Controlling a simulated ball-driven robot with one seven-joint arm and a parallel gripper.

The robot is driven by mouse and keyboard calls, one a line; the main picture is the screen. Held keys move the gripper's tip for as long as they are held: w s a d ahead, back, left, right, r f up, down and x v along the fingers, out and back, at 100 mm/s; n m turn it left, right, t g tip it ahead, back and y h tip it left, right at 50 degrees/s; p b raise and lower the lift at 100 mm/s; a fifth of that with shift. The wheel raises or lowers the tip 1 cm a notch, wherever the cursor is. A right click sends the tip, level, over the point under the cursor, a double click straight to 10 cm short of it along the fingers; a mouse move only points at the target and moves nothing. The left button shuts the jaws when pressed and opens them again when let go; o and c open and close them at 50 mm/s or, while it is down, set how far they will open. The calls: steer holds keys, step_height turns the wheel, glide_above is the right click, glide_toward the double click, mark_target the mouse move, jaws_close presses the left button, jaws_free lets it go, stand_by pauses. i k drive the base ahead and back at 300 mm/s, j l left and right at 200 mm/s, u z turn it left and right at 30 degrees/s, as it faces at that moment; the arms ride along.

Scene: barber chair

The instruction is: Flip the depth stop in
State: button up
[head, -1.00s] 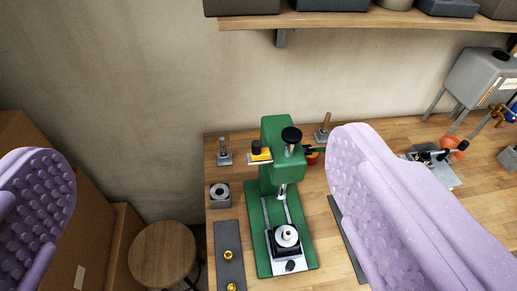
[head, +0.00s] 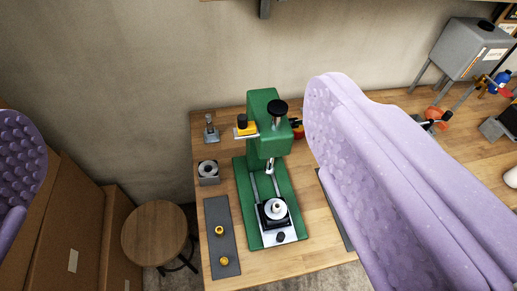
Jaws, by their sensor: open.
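A green press (head: 262,135) stands upright on its green base plate (head: 247,222) on the wooden bench. A yellow block with a black knob (head: 243,125), which looks like the depth stop, sticks out from the left side of the press head. A round black knob (head: 277,107) tops the ram, and a silver ram hangs below over a metal fixture (head: 277,208). My gripper (head: 175,140) is open and empty, its two lilac studded fingers wide apart at left and right. The press shows between the fingers, farther off; neither finger appears to touch it.
A grey mat (head: 222,245) with brass parts lies left of the press. A grey block with a ring (head: 208,172) and a small metal post (head: 210,129) stand behind it. A round stool (head: 155,233) and cardboard boxes (head: 75,225) are at lower left. A grey tank (head: 470,50) stands right.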

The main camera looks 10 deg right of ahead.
mark_target(244, 127)
steer(key=i+j+u, duration=0.25)
steer(key=i, duration=0.2)
steer(key=i+j+u, duration=0.25)
steer(key=i, duration=0.2)
steer(key=k+l, duration=0.05)
steer(key=l, duration=0.05)
